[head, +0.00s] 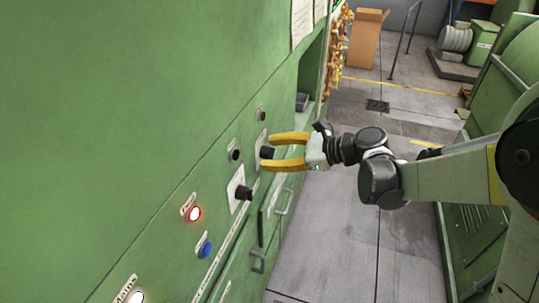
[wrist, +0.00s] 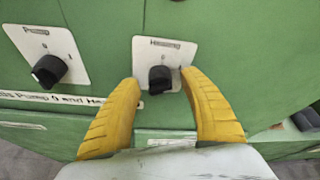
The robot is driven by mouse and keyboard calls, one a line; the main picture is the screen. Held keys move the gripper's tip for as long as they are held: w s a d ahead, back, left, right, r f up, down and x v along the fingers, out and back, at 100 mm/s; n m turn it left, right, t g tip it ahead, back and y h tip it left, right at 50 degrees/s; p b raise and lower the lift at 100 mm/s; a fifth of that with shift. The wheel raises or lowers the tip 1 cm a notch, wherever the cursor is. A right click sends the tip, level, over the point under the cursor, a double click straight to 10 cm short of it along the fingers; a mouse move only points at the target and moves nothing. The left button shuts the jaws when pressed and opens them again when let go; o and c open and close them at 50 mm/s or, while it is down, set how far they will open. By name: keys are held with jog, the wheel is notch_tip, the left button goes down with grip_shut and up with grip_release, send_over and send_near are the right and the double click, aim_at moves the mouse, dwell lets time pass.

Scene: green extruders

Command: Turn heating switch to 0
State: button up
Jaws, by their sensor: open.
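The heating switch (wrist: 160,80) is a black rotary knob on a white plate labelled "Heating" (wrist: 164,47), with a 0 mark above the knob, in the wrist view. In the head view the knob (head: 267,152) sits on the green panel between the yellow fingers. My gripper (wrist: 160,84) is open, with one yellow finger on each side of the knob. In the head view my gripper (head: 266,151) reaches the panel from the right. I cannot tell whether the fingers touch the knob. The knob's exact pointing is hard to read.
A similar black knob on a "Pump" plate (wrist: 48,70) is to the left. A lit red button (head: 194,214), a blue button (head: 205,250) and a lit white button (head: 138,298) are lower on the panel. Drawer handles (head: 282,202) stick out below. The floor to the right is open.

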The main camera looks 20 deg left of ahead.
jog(key=shift+w+a+f, duration=0.1)
jog(key=shift+a+f, duration=0.05)
jog(key=shift+a, duration=0.25)
grip_shut()
jog(key=shift+n, duration=0.3)
jog(key=n+t+b, duration=0.2)
jog(key=n, duration=0.1)
jog(key=shift+f+n+t+b, duration=0.15)
jog(key=shift+n+t+b, duration=0.15)
jog(key=shift+n+t, duration=0.1)
jog(key=shift+n+t+y+b, duration=0.4)
jog(key=shift+n+t+b, duration=0.4)
jog(key=shift+n, duration=0.4)
jog(key=shift+n+y+b, duration=0.3)
jog(key=shift+n+b, duration=0.35)
jog(key=shift+n, duration=0.25)
